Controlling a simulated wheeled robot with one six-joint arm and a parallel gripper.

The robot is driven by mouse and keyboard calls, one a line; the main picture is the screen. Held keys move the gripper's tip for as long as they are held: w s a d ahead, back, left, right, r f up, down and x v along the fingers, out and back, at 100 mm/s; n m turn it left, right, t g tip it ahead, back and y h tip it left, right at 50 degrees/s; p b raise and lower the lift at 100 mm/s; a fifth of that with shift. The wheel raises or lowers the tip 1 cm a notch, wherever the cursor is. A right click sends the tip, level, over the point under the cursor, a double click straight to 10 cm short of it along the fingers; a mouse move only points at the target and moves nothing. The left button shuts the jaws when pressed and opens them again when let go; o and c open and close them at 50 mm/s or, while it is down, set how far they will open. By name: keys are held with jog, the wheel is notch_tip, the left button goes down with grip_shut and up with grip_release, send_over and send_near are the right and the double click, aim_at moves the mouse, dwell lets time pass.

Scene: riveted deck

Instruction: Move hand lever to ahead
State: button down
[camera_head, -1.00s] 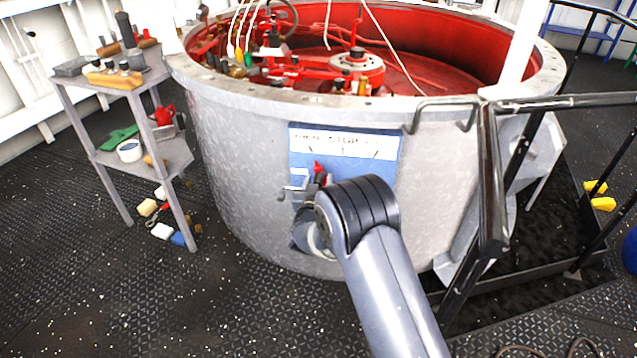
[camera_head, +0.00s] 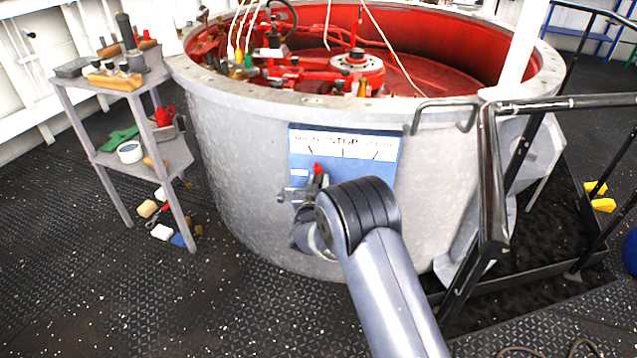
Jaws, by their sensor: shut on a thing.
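The hand lever (camera_head: 318,168) shows as a red tip over a dark stem on a blue panel on the side of the grey round tank. The panel's white scale (camera_head: 344,141) reads STOP at its middle mark; the words at its two sides are too blurred to read. The red tip is left of the STOP mark, below and near the left mark. My gripper (camera_head: 308,193) is at the panel's lower left, shut on the lever. My wrist hides part of the jaws and the lever's lower part.
The grey tank (camera_head: 240,150) is open on top, with red machinery inside. A black handrail (camera_head: 490,180) stands close on the right. A shelf stand (camera_head: 140,160) with tools is at the left. Yellow blocks (camera_head: 597,196) lie far right. The floor at front left is clear.

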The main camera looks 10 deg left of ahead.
jog(key=shift+a, duration=0.1)
jog(key=shift+s+a+f+n, duration=0.1)
jog(key=shift+a+f+n, duration=0.2)
jog(key=shift+a+n, duration=0.3)
jog(key=shift+a, duration=0.1)
jog(key=c, duration=1.2)
grip_release()
jog(key=s, duration=0.7)
jog(key=s+d+p, duration=0.1)
jog(key=s, duration=0.2)
jog(key=shift+s, duration=0.4)
jog(key=shift+w, duration=0.15)
